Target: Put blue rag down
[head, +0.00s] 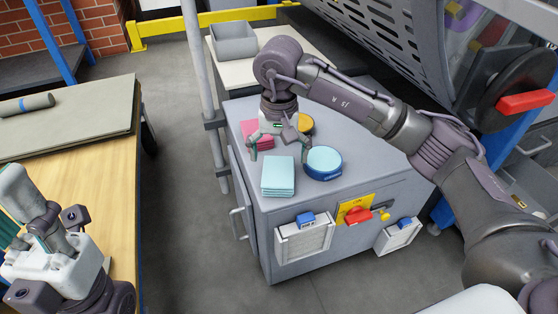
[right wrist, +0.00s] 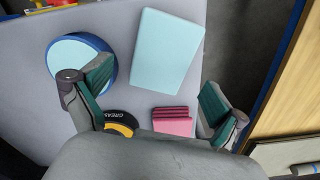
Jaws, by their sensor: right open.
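The light blue rag (head: 278,176), a folded square stack, lies flat on the grey cabinet top (head: 365,155) near its front left edge. It also shows in the right wrist view (right wrist: 168,50), apart from both fingers. My right gripper (head: 279,148) is open and empty just behind and above the rag, fingers pointing down. In the right wrist view its spread fingers (right wrist: 158,98) have nothing between them touching the pads. My left gripper (head: 14,232) is only partly in view at the lower left, and its jaws are not clear.
A round blue tin (head: 323,162) stands right of the rag. A pink rag stack (head: 256,133) and a yellow-and-black grease tin (head: 304,123) lie behind. A wooden table (head: 115,190) is at left, with a grey roll (head: 27,104). A rounded grey machine (head: 400,50) stands behind right.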

